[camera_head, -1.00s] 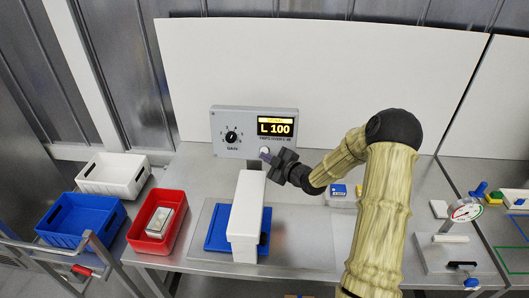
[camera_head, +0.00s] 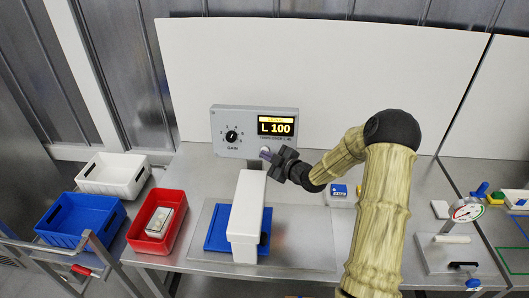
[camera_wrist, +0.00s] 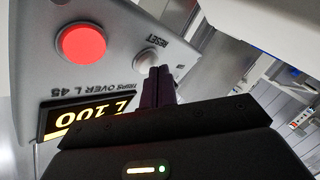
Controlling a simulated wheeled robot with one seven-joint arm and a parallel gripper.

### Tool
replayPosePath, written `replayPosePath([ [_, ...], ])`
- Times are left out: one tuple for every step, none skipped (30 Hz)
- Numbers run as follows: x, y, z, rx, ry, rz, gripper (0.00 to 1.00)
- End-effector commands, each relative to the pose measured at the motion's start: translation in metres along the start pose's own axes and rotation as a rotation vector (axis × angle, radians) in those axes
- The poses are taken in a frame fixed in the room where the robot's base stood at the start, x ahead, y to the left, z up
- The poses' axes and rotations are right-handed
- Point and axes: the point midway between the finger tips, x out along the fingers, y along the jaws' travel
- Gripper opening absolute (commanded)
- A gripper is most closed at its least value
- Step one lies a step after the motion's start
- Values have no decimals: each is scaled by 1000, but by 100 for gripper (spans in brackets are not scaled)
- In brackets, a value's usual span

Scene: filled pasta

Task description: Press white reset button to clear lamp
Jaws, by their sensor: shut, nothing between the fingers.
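The white reset button (camera_wrist: 146,59) is on the grey control panel (camera_wrist: 115,25), under the label RESET in the wrist view. My gripper (camera_wrist: 160,73) is shut and empty, its fingertips right beside the button and overlapping its edge in the picture. I cannot tell whether they touch it. The round lamp (camera_wrist: 82,44) next to the button glows red. The display (camera_wrist: 88,115) reads L 100, with TRIPS OVER L 45 printed by it. In the head view my gripper (camera_head: 265,155) is at the lower edge of the panel (camera_head: 228,118), hiding the lamp.
A long white box-shaped housing (camera_head: 246,205) stands over a blue tray (camera_head: 216,230), just below my gripper. A red bin (camera_head: 178,235), a blue bin (camera_head: 85,245) and a white bin (camera_head: 115,170) are at left. A dial gauge stand (camera_head: 467,212) is at right.

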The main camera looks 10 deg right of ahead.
Motion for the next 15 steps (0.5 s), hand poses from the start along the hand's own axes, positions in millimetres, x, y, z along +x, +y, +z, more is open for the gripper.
replayPosePath([
  [0,0,0,0,0,0,0],
  [1,0,1,0,0,0,0],
  [1,0,1,0,0,0,0],
  [1,0,1,0,0,0,0],
  [1,1,1,0,0,0,0],
  [2,1,2,0,0,0,0],
  [2,1,2,0,-1,0,0],
  [2,1,2,-1,-1,0,0],
  [2,1,2,-1,-1,0,0],
  [2,1,2,-1,-1,0,0],
  [3,2,2,-1,-1,0,0],
  [3,2,3,-1,-1,0,0],
  [3,2,3,-1,-1,0,0],
  [3,2,3,0,-1,0,0],
  [4,3,3,0,-1,0,0],
])
